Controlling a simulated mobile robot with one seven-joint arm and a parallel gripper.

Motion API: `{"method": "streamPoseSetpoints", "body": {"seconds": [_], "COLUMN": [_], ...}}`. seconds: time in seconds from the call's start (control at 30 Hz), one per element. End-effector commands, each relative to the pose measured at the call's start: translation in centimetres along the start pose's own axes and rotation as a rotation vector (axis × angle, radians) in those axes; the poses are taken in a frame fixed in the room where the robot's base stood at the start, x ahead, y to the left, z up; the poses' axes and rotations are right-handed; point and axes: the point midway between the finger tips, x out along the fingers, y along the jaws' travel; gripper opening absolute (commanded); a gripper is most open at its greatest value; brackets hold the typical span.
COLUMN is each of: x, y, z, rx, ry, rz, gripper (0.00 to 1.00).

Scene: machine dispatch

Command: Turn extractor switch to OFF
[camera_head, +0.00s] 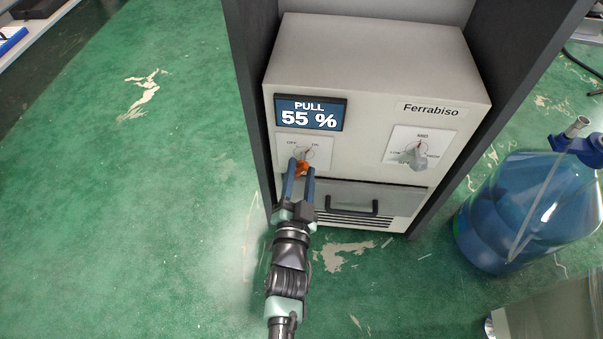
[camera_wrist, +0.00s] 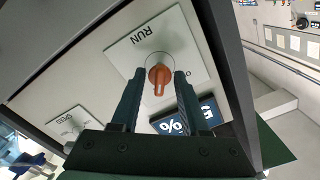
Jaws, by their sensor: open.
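The extractor switch is an orange knob (camera_head: 301,167) on a white plate (camera_head: 318,150) marked OFF at left and ON at right. The plate sits below a display (camera_head: 310,113) reading "PULL 55 %". My gripper (camera_head: 300,168) is open, with one finger on each side of the knob. The wrist view shows the orange knob (camera_wrist: 159,74) between the tips of my gripper (camera_wrist: 160,80). The wrist picture is turned over, with "RUN" above the knob. Gaps or contact at the fingertips are unclear, and my fingers partly hide the knob in the head view.
The extractor (camera_head: 375,60) stands in a dark frame. A second, grey knob (camera_head: 414,156) is at its right, above a drawer with a black handle (camera_head: 354,208). A large blue bottle (camera_head: 520,215) stands at right. Green floor (camera_head: 150,200) at left is clear.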

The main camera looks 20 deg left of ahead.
Motion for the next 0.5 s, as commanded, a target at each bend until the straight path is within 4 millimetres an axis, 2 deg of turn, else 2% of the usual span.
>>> {"method": "streamPoseSetpoints", "body": {"seconds": [0.13,0.43,0.5], "x": [0.99,1.13,1.13], "y": [0.03,-0.02,-0.03], "z": [0.00,-0.05,-0.05], "rx": [0.000,-0.001,-0.001], "ry": [0.001,0.000,0.000], "rz": [0.000,0.000,0.000], "gripper": [0.45,0.45,0.34]}}
